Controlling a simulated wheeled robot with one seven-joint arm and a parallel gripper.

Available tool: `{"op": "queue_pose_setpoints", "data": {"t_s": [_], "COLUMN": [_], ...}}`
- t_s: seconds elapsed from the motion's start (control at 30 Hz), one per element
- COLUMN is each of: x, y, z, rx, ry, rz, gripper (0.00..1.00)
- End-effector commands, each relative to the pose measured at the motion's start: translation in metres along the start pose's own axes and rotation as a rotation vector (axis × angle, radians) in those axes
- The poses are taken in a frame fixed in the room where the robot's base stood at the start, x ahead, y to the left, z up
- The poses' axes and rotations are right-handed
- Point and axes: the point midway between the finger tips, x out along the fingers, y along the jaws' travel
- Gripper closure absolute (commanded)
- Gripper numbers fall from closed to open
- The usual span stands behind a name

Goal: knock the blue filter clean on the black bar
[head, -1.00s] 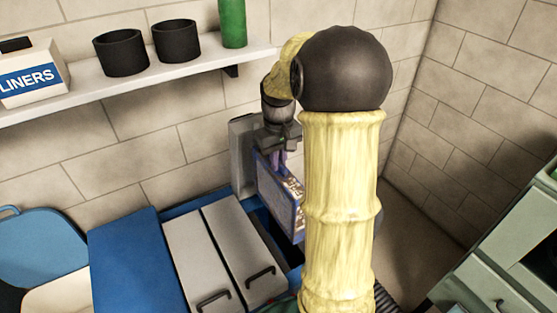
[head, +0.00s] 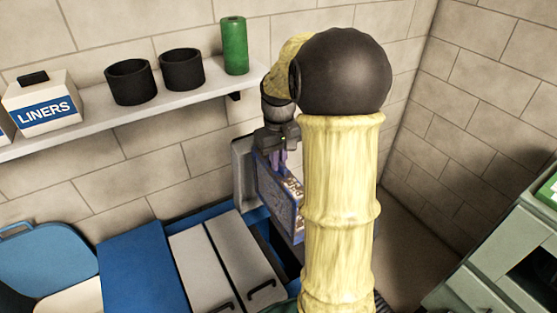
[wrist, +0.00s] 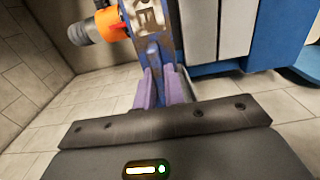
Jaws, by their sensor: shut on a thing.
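The blue filter (head: 266,184) is a flat blue frame around a pale, dirt-speckled panel, hanging upright below my gripper (head: 279,158) in the head view. My arm hides its right side. In the wrist view the filter (wrist: 157,52) runs up from between the purple fingers of my gripper (wrist: 160,88), which are shut on its edge. I cannot make out the black bar in either view.
White lidded bins (head: 240,258) stand in a blue unit below and left of the filter. A wall shelf (head: 135,112) holds black cups, a green cylinder (head: 234,45) and a liners box (head: 42,103). A green cabinet (head: 490,262) is at right. The wrist view shows an orange-and-grey fitting (wrist: 110,23).

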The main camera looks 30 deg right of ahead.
Motion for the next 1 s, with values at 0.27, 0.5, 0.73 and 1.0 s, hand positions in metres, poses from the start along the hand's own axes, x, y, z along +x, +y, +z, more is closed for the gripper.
{"op": "queue_pose_setpoints", "data": {"t_s": [0.27, 0.5, 0.73, 1.0], "x": [-0.027, -0.046, -0.065, -0.086], "y": [0.0, 0.0, 0.0, 0.0], "z": [0.0, 0.0, 0.0, 0.0], "rx": [0.0, 0.0, 0.0, -0.001], "ry": [0.002, 0.002, 0.001, 0.001], "rz": [0.001, 0.001, 0.001, 0.001], "gripper": [1.0, 1.0, 1.0, 1.0]}}
